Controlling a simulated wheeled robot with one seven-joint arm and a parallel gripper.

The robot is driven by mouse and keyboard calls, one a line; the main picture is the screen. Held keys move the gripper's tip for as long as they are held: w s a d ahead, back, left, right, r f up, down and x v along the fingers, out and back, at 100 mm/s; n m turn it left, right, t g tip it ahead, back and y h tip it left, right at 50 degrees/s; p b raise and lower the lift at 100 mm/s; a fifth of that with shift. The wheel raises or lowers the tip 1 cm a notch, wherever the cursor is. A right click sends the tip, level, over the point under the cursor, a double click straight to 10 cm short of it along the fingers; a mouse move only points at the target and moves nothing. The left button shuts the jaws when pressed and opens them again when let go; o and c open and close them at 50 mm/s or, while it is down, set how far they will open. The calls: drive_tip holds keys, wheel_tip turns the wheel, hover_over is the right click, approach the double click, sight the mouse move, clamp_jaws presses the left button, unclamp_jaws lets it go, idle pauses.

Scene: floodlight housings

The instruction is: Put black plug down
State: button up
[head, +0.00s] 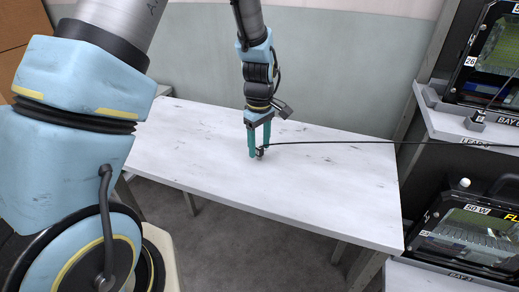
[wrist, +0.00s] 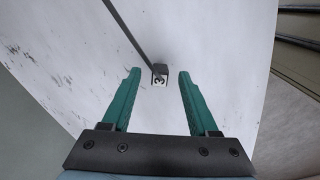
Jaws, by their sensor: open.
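The black plug (wrist: 159,74) is a small dark block with a pale end face, on or just above the white table (head: 330,190). In the wrist view it lies between the tips of my gripper's green fingers (wrist: 157,88), with a gap on each side. In the head view my gripper (head: 259,153) points down at the table, and the plug (head: 261,152) shows small at its fingertips. A black cable (head: 350,142) runs from the plug to the right, toward the rack. My gripper is open. Whether the plug touches the table is hard to tell.
At the right a rack holds an upper floodlight housing (head: 492,55) and a lower one (head: 470,235). A small connector (head: 478,117) stands on the upper shelf (head: 450,125). The table is otherwise clear. A wall is behind it.

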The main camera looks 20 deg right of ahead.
clamp_jaws()
idle(0.4)
